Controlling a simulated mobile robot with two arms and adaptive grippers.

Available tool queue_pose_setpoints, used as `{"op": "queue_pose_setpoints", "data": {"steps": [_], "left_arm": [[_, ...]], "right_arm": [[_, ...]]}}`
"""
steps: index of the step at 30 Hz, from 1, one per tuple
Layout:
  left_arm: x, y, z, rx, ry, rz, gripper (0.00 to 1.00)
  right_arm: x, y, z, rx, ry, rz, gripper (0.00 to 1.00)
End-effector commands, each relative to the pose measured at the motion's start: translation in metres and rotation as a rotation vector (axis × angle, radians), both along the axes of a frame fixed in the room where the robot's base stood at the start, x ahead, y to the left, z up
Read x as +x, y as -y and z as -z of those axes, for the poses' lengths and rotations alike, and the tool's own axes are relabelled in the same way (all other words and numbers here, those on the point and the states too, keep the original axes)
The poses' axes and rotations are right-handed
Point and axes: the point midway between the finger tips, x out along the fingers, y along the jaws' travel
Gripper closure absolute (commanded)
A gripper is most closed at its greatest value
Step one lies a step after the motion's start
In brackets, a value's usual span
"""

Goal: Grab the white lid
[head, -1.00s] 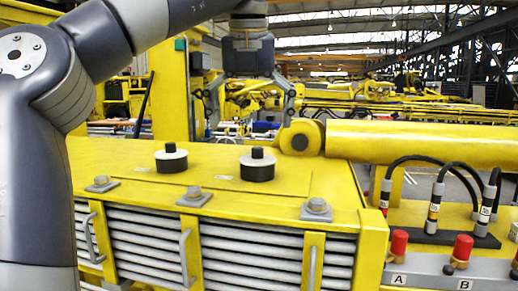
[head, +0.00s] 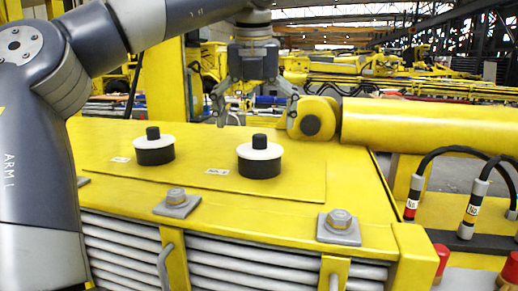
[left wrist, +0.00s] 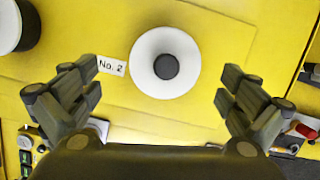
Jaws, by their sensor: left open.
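Two round white lids with black knobs sit on dark round bases on the yellow machine top (head: 100,140). The left lid (head: 153,143) and the right lid (head: 258,152) stand apart in the head view. My left gripper (head: 256,112) is open and empty, pointing down, above and beyond the right lid in the head view. In the left wrist view, my left gripper (left wrist: 160,78) has its fingers apart to either side of a white lid (left wrist: 148,75) beside a "No. 2" label. Another lid (left wrist: 10,25) is cut off at the left edge. My right gripper is out of view.
A thick yellow cylinder (head: 430,128) lies behind the machine top at right. Grey bolts (head: 340,222) stand along the front edge. Black hoses (head: 450,152) and red caps (head: 510,268) are at right. The top around the lids is clear.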

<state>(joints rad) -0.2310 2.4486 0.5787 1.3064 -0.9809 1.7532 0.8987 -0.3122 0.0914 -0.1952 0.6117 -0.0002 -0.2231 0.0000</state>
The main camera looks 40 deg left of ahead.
Motion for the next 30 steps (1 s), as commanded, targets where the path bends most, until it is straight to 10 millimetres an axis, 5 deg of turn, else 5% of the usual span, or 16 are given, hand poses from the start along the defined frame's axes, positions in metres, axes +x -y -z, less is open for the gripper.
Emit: {"op": "queue_pose_setpoints", "data": {"steps": [7,13,21,28,30], "left_arm": [[0.009,0.0,0.021,-0.002,-0.005,0.004,0.0],[0.014,-0.004,0.045,-0.001,-0.002,0.0,0.0],[0.015,-0.004,0.05,0.0,0.0,-0.001,0.0],[0.015,-0.004,0.05,-0.001,-0.001,-0.001,0.48],[0.015,-0.004,0.05,-0.001,-0.001,-0.001,0.5]], "right_arm": [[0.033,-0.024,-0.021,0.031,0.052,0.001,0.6],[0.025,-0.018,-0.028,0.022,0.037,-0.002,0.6],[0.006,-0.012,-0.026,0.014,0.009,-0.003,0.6],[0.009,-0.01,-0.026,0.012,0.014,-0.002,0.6],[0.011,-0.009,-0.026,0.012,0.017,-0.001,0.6]]}}
